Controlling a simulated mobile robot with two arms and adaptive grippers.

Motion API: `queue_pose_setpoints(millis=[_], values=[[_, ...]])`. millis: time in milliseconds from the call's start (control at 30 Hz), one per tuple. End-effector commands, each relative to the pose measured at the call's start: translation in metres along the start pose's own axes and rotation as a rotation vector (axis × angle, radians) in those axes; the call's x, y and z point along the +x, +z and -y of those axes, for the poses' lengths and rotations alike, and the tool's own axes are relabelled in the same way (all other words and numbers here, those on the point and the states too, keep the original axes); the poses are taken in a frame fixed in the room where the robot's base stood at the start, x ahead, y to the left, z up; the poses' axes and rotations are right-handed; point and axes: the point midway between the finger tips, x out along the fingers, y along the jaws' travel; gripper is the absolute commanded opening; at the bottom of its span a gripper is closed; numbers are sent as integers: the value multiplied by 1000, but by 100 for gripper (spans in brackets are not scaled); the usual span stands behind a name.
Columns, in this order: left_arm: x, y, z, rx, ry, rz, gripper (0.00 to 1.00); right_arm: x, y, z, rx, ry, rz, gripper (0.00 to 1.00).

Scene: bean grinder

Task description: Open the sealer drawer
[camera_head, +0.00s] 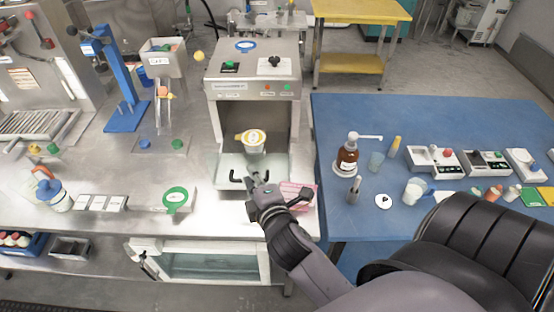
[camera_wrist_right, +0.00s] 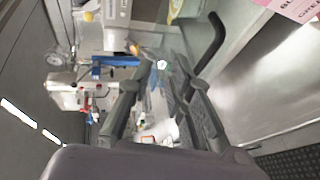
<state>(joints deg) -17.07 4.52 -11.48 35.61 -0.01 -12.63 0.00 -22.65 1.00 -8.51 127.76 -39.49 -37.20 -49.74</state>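The sealer (camera_head: 254,88) is a steel box machine in the middle of the counter with a dark open front. Its drawer (camera_head: 225,165) is at the bottom of that opening, with a black bar handle (camera_head: 236,175) at its front. A cup with a yellow-rimmed top (camera_head: 252,138) sits above the drawer. My right gripper (camera_head: 252,183) is at the drawer's front and partly hides the handle. In the right wrist view the fingers (camera_wrist_right: 153,64) are apart, and a black bent handle (camera_wrist_right: 209,47) lies to their right, not between them. My left gripper is not in view.
A pink-white card (camera_head: 298,194) lies right of my right gripper. A green ring (camera_head: 175,198) stands on the counter to the left. The blue table (camera_head: 430,115) at right holds a brown pump bottle (camera_head: 347,157) and small devices. A glass-fronted cabinet (camera_head: 215,262) is below the counter.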

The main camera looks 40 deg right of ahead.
Motion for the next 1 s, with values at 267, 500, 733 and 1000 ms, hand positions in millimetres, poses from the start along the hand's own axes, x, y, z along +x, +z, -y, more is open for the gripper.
queue_pose_setpoints(millis=[267,500,733,1000], values=[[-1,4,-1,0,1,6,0,-20,0,6,2,-9,1,18],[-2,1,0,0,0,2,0,-37,0,8,5,-12,0,18],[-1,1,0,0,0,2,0,-53,0,11,4,-13,0,18],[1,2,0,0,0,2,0,-72,1,13,6,-13,0,18]])
